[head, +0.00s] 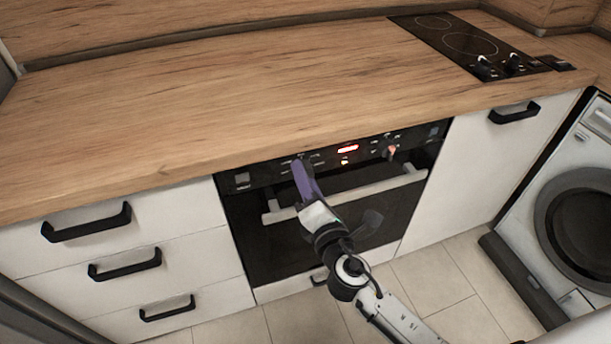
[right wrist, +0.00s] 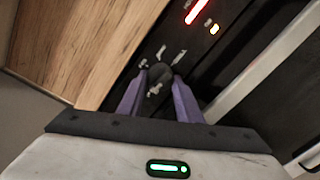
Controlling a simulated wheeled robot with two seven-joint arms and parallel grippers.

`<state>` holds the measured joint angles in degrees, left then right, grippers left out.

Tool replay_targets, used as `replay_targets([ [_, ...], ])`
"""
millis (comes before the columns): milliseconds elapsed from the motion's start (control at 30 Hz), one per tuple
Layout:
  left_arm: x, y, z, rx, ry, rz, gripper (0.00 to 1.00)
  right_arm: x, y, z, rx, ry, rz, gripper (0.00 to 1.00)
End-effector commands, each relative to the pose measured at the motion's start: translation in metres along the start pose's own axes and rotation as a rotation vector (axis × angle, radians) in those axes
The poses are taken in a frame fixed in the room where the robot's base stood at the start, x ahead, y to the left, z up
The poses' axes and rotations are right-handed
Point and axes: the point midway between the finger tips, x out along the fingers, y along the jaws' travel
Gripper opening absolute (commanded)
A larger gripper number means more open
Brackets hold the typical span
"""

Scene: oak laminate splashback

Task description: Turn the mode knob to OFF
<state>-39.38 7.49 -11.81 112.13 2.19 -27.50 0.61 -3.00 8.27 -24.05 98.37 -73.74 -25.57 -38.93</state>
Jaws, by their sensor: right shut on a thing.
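My right gripper (head: 300,164) reaches up to the left part of the oven's control panel (head: 268,175). In the right wrist view its two purple fingers (right wrist: 157,88) are shut on the dark round mode knob (right wrist: 158,74), one on each side. Pale markings (right wrist: 170,55) show on the panel around the knob; they are too blurred to read. In the head view the gripper hides most of the knob. My left gripper is in neither view.
A red lit display (head: 347,148) and another knob (head: 389,148) sit to the right on the panel. The oven handle (head: 390,186) runs below, close to my right arm. The wooden worktop (head: 180,115) overhangs above and is clear up to the hob (head: 470,45).

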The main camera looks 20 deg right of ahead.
Motion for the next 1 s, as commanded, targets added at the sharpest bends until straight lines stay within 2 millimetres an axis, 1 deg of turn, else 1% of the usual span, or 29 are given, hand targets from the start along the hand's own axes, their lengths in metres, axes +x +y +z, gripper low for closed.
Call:
replay_targets([
  [200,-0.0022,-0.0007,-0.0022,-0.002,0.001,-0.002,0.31,-0.0003,-0.0007,-0.0009,-0.146,-0.005,0.002,0.09],
  [400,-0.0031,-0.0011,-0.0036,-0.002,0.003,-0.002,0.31,-0.0002,-0.0011,-0.0008,-0.229,-0.011,0.003,0.09],
  [600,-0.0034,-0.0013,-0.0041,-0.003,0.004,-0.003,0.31,-0.0003,-0.0014,-0.0013,-0.267,-0.012,0.004,0.09],
  [1000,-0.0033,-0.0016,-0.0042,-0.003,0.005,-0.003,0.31,-0.0003,-0.0017,-0.0014,-0.277,-0.013,0.004,0.09],
])
